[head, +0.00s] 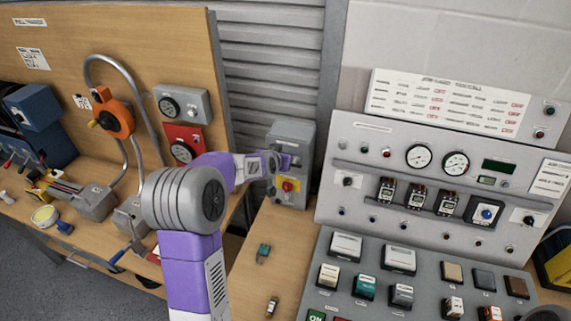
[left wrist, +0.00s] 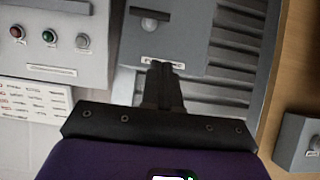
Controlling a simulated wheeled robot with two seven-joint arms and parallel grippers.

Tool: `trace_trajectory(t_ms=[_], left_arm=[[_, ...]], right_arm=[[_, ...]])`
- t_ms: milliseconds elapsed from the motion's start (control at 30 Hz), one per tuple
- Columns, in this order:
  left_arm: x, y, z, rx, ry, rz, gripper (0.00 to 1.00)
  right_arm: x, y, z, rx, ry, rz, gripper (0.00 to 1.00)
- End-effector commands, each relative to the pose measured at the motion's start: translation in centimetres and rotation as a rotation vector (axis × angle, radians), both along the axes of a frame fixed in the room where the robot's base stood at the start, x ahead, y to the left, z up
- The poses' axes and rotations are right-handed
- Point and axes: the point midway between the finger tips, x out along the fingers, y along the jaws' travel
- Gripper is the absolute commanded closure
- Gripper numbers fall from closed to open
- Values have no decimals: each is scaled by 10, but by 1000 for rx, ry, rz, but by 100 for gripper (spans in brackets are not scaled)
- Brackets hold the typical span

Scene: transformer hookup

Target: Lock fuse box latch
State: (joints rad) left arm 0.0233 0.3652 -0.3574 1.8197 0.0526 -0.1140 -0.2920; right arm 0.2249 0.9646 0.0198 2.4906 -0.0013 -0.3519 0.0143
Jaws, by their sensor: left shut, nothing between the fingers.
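The grey fuse box (head: 292,135) stands at the back of the wooden bench. It has a yellow plate with a red knob (head: 288,186) on its lower front. My left gripper (head: 289,162) is at the front of the box, above the red knob. In the left wrist view the shut, empty fingers (left wrist: 165,72) point at the grey box face (left wrist: 185,45), near a small round grey knob (left wrist: 149,24) and a white label. I cannot tell whether the fingertips touch the box. The latch is not clearly visible. My right gripper is not in view.
A large grey control panel (head: 405,135) with gauges and switches stands right of the box. A wooden board (head: 180,60) with an orange device (head: 113,115) is at left. A small green part (head: 263,250) and a fuse-like part (head: 271,307) lie on the bench in front.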

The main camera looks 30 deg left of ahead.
Motion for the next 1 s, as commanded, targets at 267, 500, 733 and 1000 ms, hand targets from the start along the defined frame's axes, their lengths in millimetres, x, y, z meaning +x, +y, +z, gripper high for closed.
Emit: trace_trajectory(t_ms=[267, 500, 733, 1000], left_arm=[[39, 10, -31, -1, 4, 1, 100], [44, 11, -59, 0, 1, 0, 100], [45, 10, -64, 0, -1, -1, 100], [45, 11, -64, -1, -1, 0, 100]], right_arm=[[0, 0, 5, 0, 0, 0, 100], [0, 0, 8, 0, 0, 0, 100], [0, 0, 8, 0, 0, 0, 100], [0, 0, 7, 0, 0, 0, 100]])
